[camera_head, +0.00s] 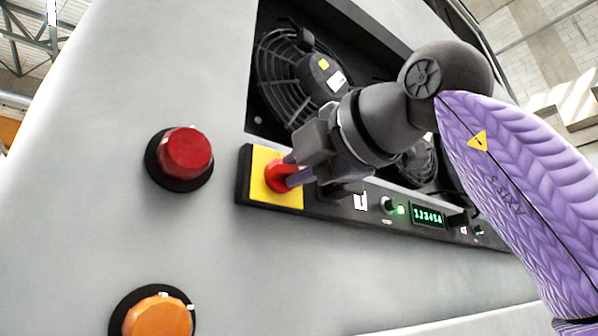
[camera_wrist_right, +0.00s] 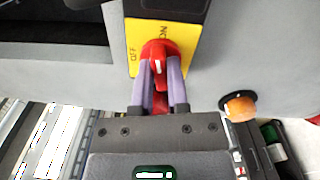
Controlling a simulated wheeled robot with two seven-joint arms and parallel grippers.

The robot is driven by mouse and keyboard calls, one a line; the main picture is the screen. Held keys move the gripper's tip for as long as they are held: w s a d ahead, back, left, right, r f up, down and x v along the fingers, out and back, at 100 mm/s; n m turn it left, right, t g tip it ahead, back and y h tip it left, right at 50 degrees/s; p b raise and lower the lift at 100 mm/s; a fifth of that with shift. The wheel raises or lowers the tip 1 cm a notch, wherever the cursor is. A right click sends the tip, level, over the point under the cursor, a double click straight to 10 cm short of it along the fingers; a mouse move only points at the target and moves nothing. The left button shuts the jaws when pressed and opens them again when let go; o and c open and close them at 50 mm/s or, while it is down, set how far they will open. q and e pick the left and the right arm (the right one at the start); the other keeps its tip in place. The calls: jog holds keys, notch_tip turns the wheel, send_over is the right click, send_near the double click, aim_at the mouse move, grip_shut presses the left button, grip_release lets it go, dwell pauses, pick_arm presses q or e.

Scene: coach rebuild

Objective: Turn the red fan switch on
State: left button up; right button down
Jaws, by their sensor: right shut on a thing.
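The red fan switch (camera_head: 277,172) sits on a yellow plate (camera_head: 289,201) at the left end of a black control strip. In the right wrist view the red switch (camera_wrist_right: 156,48) shows a white mark, and the yellow plate (camera_wrist_right: 143,27) reads OFF at left and ON at upper right. My right gripper (camera_head: 291,168) has its two purple fingers on either side of the switch handle, shut on it. The fingers also show in the right wrist view (camera_wrist_right: 161,72) and hide part of the handle. My left gripper is out of view.
A red round button (camera_head: 186,153) and an orange one (camera_head: 158,317) stand out from the grey panel at left. A fan (camera_head: 290,75) sits in a recess above the strip. A green-lit display (camera_head: 428,216) is further right.

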jog(key=shift+m, duration=1.2)
jog(key=shift+f+b, duration=0.1)
jog(key=shift+b, duration=0.2)
jog(key=c, duration=0.6)
grip_release()
jog(key=shift+d, duration=0.1)
jog(key=shift+s, duration=0.1)
jog(key=b+v, duration=0.3)
jog(key=v, duration=0.6)
jog(key=shift+s+d+b, duration=0.25)
jog(key=shift+b, duration=0.15)
